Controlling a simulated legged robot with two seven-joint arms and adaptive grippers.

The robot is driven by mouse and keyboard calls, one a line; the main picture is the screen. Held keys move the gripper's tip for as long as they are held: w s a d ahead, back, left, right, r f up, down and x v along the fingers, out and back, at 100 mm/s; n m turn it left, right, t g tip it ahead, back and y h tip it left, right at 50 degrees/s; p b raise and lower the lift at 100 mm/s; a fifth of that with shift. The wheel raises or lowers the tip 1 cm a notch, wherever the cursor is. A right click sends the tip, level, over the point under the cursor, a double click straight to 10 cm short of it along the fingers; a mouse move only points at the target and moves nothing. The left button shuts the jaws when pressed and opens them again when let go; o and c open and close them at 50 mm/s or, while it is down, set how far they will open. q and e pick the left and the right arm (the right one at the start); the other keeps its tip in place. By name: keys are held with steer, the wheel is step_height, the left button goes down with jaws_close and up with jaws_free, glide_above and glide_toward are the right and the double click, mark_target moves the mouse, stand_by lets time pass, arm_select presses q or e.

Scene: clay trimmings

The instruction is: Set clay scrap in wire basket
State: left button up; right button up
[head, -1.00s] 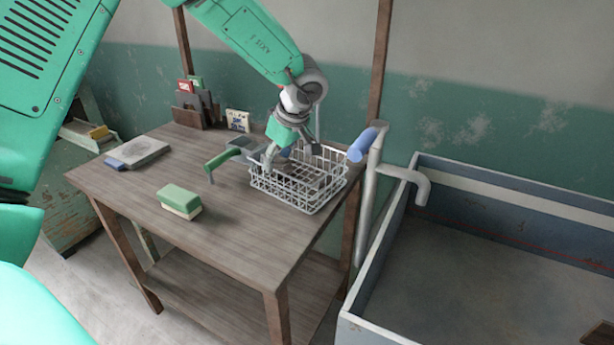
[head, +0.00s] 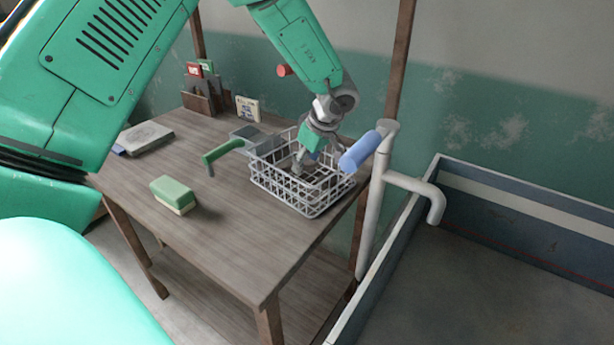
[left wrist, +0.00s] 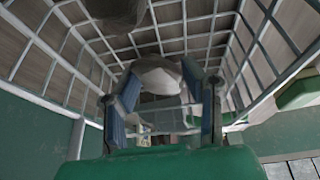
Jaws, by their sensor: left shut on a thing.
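The wire basket (head: 305,203) stands upright on the wooden table near its right edge. My left gripper (head: 314,163) points down inside the basket, below its rim. In the left wrist view the gripper (left wrist: 163,100) is shut on a pale grey lump, the clay scrap (left wrist: 158,76), held between its two fingers with the basket's wires (left wrist: 185,45) around it. I cannot tell whether the scrap touches the basket floor. Another dark lump (left wrist: 115,10) shows at the top of that view. My right gripper is not in view.
A green-topped sponge (head: 173,194), a green-handled tool (head: 222,151) and a grey slab (head: 147,137) lie on the table (head: 200,240). The table's front is clear.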

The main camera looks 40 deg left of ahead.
mark_target(306, 182)
arm_select(q)
step_height(306, 182, down, 4)
steer(key=shift+r+b, duration=0.2)
steer(key=shift+b, duration=0.2)
steer(key=shift+r, duration=0.1)
steer(key=shift+s, duration=0.1)
steer(key=o, duration=1.2)
steer(key=p+v, duration=0.2)
steer(key=v, duration=1)
steer(key=shift+r+p, duration=0.1)
steer(key=shift+p, duration=0.25)
